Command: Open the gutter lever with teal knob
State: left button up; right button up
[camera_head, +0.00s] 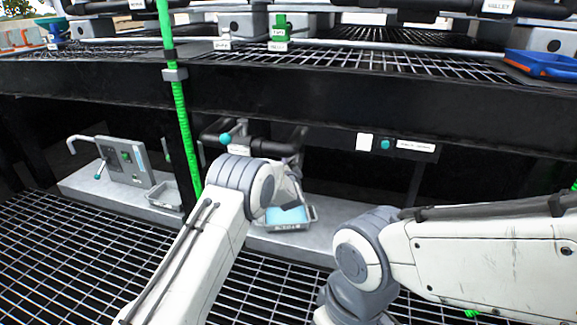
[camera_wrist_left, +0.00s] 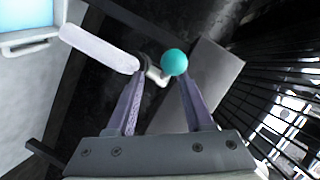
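In the head view a teal knob (camera_head: 225,139) stands on a dark pipe assembly under the shelf, just beyond my left wrist. In the left wrist view a round teal knob (camera_wrist_left: 174,62) on a short pale stem lies between the tips of my left gripper (camera_wrist_left: 163,80). The two fingers are apart, with the knob nearer the right fingertip. I cannot tell whether they touch it. In the head view my left wrist hides this gripper. My right arm shows at the right, but its gripper is outside the view.
A black shelf edge (camera_head: 300,100) runs above the work area. A green vertical pole (camera_head: 180,110) stands left of my left arm. A small tray with blue inside (camera_head: 288,214) sits on a grey ledge below. Another teal round part (camera_head: 385,144) is on a panel to the right.

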pick_arm(q)
jog(key=s+a+r+p, duration=0.1)
jog(key=s+p, duration=0.2)
jog(key=s, duration=0.2)
jog(key=s+a+r+p, duration=0.1)
jog(key=s+p, duration=0.3)
jog(key=s, duration=0.2)
jog(key=shift+s+a+r, duration=0.25)
jog(key=shift+a+r, duration=0.05)
jog(key=shift+a, duration=0.05)
dwell(0.6)
dwell(0.5)
